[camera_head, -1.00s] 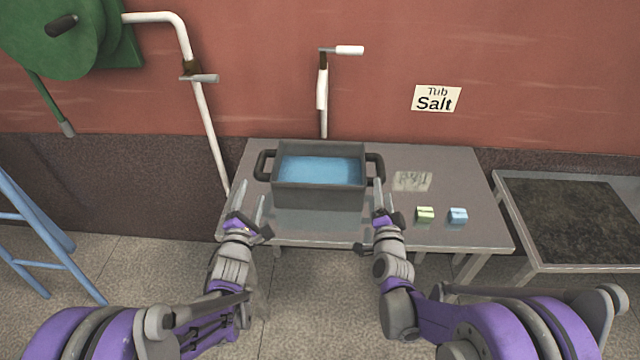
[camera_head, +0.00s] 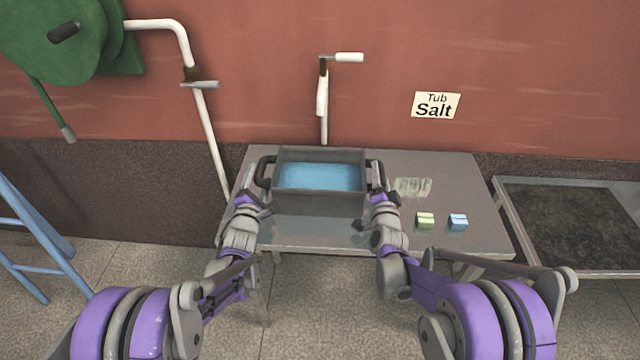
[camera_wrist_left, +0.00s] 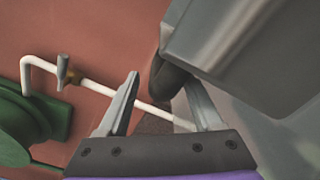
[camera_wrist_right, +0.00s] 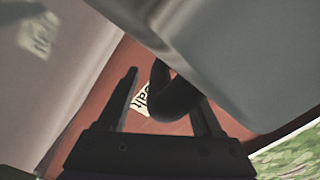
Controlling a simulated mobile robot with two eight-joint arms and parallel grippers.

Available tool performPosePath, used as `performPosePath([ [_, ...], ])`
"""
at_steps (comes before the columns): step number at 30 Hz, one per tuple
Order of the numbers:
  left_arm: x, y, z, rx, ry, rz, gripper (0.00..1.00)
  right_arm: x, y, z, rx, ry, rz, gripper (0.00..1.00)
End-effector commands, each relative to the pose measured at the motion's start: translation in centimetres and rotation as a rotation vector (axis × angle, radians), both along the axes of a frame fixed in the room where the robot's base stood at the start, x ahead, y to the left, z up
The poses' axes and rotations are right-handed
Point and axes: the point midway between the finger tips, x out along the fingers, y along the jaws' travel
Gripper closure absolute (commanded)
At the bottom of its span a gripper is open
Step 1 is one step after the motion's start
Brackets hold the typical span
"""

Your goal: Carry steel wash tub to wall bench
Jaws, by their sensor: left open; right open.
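The steel wash tub (camera_head: 318,203) stands on the metal wall bench (camera_head: 300,238), upright, with blue liquid inside and a dark handle on each side. My left gripper (camera_head: 250,180) is at the tub's left handle (camera_head: 264,170). In the left wrist view its open fingers (camera_wrist_left: 165,95) have the handle (camera_wrist_left: 168,78) at their tips, close to the right finger. My right gripper (camera_head: 375,182) is at the right handle (camera_head: 377,170). In the right wrist view the dark handle loop (camera_wrist_right: 172,98) lies between its open fingers (camera_wrist_right: 160,90).
A tap pipe (camera_head: 323,100) rises behind the tub. A dark-topped table (camera_head: 570,225) stands at right, a blue ladder (camera_head: 30,240) at left.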

Motion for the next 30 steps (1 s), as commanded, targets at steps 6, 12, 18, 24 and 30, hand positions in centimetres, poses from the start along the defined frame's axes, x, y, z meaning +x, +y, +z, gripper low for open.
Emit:
performPosePath([
  [6, 1.6, -0.1, 0.0, 0.0, 0.0, 0.0, 0.33, 1.6, -0.1, 0.0, -0.001, 0.0, 0.0, 0.33],
  [12, 1.7, -0.1, 0.0, 0.0, 0.0, 0.0, 0.33, 1.8, -0.1, 0.0, 0.0, 0.0, 0.0, 0.33],
  [18, 1.7, -0.1, 0.0, 0.0, 0.0, 0.0, 0.49, 1.7, -0.1, 0.0, 0.0, 0.0, 0.0, 0.49],
  [24, 1.7, -0.1, 0.0, 0.0, 0.001, 0.001, 0.85, 1.7, -0.1, 0.0, 0.0, 0.0, 0.0, 0.85],
  [30, 1.7, -0.1, 0.0, 0.0, 0.001, 0.001, 1.0, 1.7, -0.1, 0.0, 0.0, 0.0, 0.0, 1.0],
])
